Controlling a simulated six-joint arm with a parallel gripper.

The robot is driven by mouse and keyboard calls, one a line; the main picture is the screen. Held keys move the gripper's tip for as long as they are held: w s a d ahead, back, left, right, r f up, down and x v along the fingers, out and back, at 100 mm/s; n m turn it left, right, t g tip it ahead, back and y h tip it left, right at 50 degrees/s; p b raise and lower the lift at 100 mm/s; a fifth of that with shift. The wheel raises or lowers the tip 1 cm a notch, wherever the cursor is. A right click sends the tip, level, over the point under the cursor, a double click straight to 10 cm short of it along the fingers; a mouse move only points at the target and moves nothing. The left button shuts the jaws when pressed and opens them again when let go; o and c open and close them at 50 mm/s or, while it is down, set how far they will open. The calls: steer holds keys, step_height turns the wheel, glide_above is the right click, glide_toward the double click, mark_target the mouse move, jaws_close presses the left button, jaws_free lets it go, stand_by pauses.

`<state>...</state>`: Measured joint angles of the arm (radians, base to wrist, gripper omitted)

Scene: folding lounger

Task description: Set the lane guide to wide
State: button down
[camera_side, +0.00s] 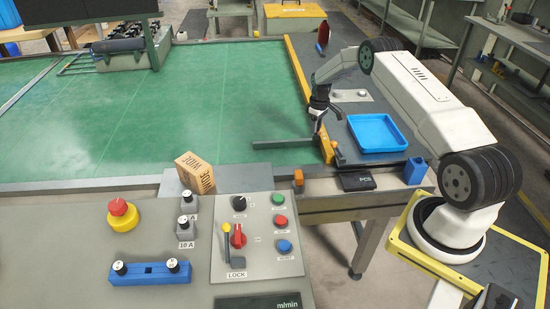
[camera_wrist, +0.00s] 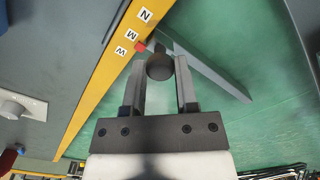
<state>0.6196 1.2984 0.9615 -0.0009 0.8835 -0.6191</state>
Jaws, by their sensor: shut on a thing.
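The lane guide is a long grey bar (camera_side: 282,144) lying over the green belt beside the yellow rail. In the wrist view the grey bar (camera_wrist: 215,73) runs down to the right from behind a dark round knob (camera_wrist: 159,67). My gripper (camera_wrist: 160,62) is shut on this knob, one finger on each side. A small red pointer (camera_wrist: 140,47) sits beside the M label (camera_wrist: 131,35), slightly toward the W label (camera_wrist: 119,51). The N label (camera_wrist: 143,14) is farther up the rail. In the side view my gripper (camera_side: 318,112) is low over the rail; the knob is not clear there.
A blue tray (camera_side: 377,132) lies right of the yellow rail (camera_side: 305,85). A blue container (camera_side: 415,170) and a dark PCS box (camera_side: 357,181) are nearby. A cardboard box (camera_side: 195,173) stands at the belt's front edge. The green belt (camera_side: 200,90) beyond the bar is clear.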

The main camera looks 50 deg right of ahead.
steer(key=shift+w+d+r, duration=0.1)
steer(key=shift+w+d, duration=0.65)
steer(key=shift+w, duration=0.1)
steer(key=shift+c, duration=1.9)
jaws_free()
step_height(320, 180, up, 8)
